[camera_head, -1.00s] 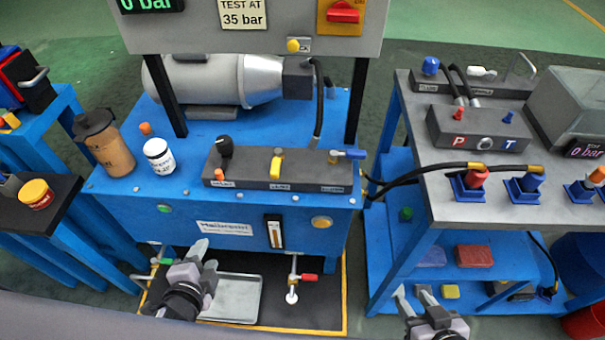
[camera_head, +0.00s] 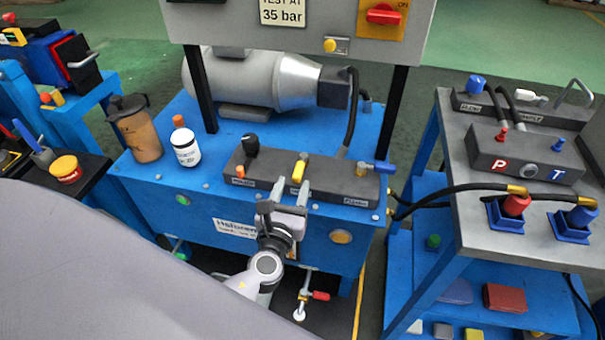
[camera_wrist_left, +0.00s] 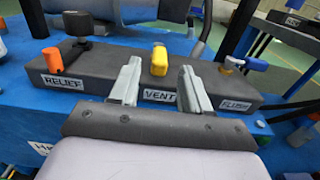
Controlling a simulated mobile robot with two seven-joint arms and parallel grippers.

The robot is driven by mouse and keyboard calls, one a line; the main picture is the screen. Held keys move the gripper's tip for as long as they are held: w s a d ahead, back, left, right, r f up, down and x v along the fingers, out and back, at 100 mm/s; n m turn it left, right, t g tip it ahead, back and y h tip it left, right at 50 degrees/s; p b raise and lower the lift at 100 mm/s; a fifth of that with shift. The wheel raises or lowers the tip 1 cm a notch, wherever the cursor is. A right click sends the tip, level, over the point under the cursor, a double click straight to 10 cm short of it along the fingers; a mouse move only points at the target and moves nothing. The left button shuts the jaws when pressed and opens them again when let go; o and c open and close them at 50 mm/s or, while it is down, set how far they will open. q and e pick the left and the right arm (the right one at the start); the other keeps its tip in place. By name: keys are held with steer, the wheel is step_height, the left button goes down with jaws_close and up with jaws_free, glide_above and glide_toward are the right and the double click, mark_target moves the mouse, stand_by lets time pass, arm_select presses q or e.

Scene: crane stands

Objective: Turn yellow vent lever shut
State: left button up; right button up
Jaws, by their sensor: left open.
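The yellow vent lever (camera_head: 299,169) stands on top of the dark valve block (camera_head: 335,181), above the VENT label. In the left wrist view the yellow lever (camera_wrist_left: 159,60) shows between and beyond my two fingertips. My left gripper (camera_head: 285,192) is open and empty at the front edge of the block, just short of the lever, with the fingers pointing at it. It also shows in the left wrist view (camera_wrist_left: 156,82), with one finger on each side of the VENT label. My right gripper is not in view.
A black knob (camera_head: 250,145) and orange RELIEF cap (camera_head: 240,171) are left of the lever. A blue FLUSH lever (camera_head: 376,167) is right. A white bottle (camera_head: 186,148) and brown cup (camera_head: 139,130) stand further left. A motor (camera_head: 250,80) lies behind.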

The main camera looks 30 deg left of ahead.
mark_target(295, 179)
arm_select(q)
steer(key=shift+x, duration=2.6)
jaws_close()
